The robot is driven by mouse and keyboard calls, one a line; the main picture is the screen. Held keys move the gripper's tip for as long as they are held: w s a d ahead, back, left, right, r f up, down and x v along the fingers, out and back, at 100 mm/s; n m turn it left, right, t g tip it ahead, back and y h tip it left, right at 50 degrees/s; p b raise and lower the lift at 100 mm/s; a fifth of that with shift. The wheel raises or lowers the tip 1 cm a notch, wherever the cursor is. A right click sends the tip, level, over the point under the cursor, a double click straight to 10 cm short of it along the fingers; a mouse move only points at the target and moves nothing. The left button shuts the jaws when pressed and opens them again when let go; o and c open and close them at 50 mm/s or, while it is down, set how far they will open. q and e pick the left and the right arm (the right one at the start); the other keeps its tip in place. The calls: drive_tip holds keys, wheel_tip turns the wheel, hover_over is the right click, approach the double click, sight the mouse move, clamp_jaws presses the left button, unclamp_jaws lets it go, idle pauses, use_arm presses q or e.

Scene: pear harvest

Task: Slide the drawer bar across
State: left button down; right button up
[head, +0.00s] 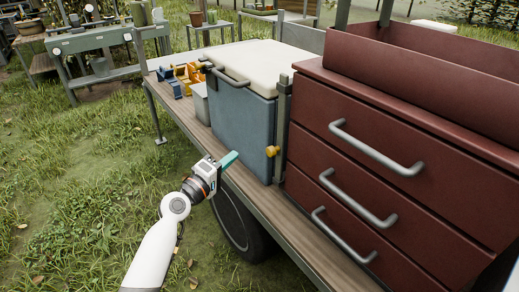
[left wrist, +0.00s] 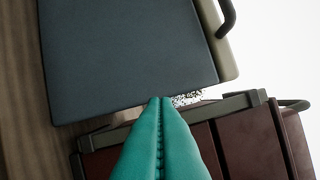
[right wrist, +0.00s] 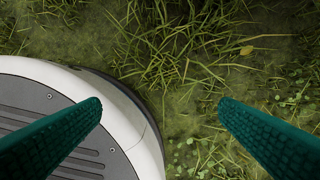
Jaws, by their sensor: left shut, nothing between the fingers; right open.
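A red cabinet with several drawers (head: 380,150), each with a grey handle, stands on the wooden bed at right. An upright grey-green bar (head: 283,120) runs along its left edge, with a yellow knob (head: 272,152) low beside it. The bar also shows in the left wrist view (left wrist: 240,104), where the knob is not visible. My left gripper (head: 230,160) is shut and empty, in front of the blue cooler and left of the knob, apart from it. Its teal fingers (left wrist: 163,100) also show in the left wrist view. My right gripper (right wrist: 160,108) is open and empty, over grass.
The blue cooler (head: 240,122) with a cream lid stands left of the bar. Yellow and blue items (head: 185,76) lie farther left on the wooden bed (head: 175,102). A wheel (head: 238,225) is below the bed edge. Green work tables (head: 90,42) stand behind. Grass at left is clear.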

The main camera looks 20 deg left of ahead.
sight(271, 153)
use_arm(q)
drive_tip(key=x, duration=1)
drive_tip(key=shift+d+f, duration=0.15)
drive_tip(key=shift+d, duration=0.05)
drive_tip(key=shift+s+d+f, duration=0.2)
drive_tip(key=shift+s+d, duration=0.3)
drive_tip(key=shift+d, duration=0.05)
drive_tip(key=shift+s+d+f, duration=0.15)
drive_tip(key=shift+s+d, duration=0.35)
drive_tip(key=shift+d, duration=0.05)
drive_tip(key=shift+s+d+f+p, duration=0.15)
drive_tip(key=shift+d+p, duration=0.05)
drive_tip(key=shift+p, duration=0.1)
use_arm(e)
drive_tip(key=shift+s+f, duration=0.6)
drive_tip(key=shift+f, duration=0.1)
use_arm(q)
drive_tip(key=shift+s+d+p, duration=0.8)
drive_tip(key=shift+s+d, duration=0.2)
drive_tip(key=shift+d, duration=0.25)
drive_tip(key=shift+s+d+f, duration=0.1)
drive_tip(key=shift+d, duration=0.1)
use_arm(e)
drive_tip(key=shift+s+d+f, duration=0.2)
drive_tip(key=shift+s+f, duration=0.7)
drive_tip(key=shift+s, duration=0.1)
drive_tip(key=shift+s+d+f, duration=0.15)
drive_tip(key=shift+s+f, duration=0.7)
drive_tip(key=shift+s, duration=0.15)
drive_tip(key=shift+g, duration=0.3)
